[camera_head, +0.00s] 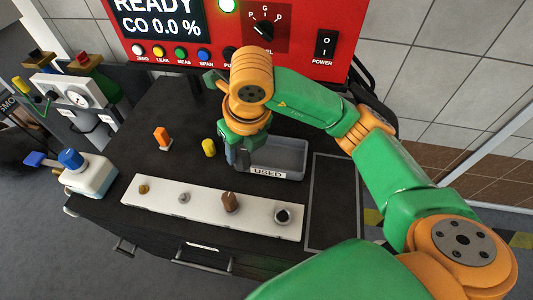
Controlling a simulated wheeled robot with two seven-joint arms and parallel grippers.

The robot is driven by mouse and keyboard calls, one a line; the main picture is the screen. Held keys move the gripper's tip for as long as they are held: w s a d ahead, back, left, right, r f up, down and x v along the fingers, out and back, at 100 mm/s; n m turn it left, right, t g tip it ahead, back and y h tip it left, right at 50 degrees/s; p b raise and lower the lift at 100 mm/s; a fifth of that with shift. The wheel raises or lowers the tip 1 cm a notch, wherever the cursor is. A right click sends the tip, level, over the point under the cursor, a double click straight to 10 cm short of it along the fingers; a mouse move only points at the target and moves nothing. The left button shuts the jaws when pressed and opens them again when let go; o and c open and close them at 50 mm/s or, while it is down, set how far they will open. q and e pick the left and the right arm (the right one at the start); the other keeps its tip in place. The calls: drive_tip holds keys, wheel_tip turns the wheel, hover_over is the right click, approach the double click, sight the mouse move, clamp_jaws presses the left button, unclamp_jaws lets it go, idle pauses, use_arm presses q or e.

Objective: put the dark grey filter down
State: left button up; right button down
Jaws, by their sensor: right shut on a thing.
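My right gripper (237,158) points down at the left end of the grey tray labelled USED (290,172). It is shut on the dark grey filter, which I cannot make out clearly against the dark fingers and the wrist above. The fingertips are low, close to the tray's left wall; I cannot tell if they are inside it or beside it. My left gripper is not in view.
A white strip (165,207) with several small fittings lies in front of the tray. A yellow cylinder (209,148) and an orange piece (162,138) stand to the left. A red analyser (290,52) stands behind. The outlined black area (333,205) at right is clear.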

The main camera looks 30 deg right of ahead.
drive_tip(key=w+d+f+p, duration=0.1)
drive_tip(key=w+d+f, duration=0.1)
drive_tip(key=d+f, duration=0.1)
drive_tip(key=w+d+f+p, duration=0.1)
drive_tip(key=w+d+f, duration=0.1)
drive_tip(key=d+f, duration=0.2)
drive_tip(key=w+d+f+p, duration=0.1)
drive_tip(key=w+d+f, duration=0.2)
drive_tip(key=d+f, duration=0.1)
drive_tip(key=shift+f, duration=0.45)
drive_tip(key=shift+d+f, duration=0.1)
drive_tip(key=shift+f, duration=0.3)
drive_tip(key=shift+f, duration=0.1)
drive_tip(key=shift+c, duration=2)
unclamp_jaws()
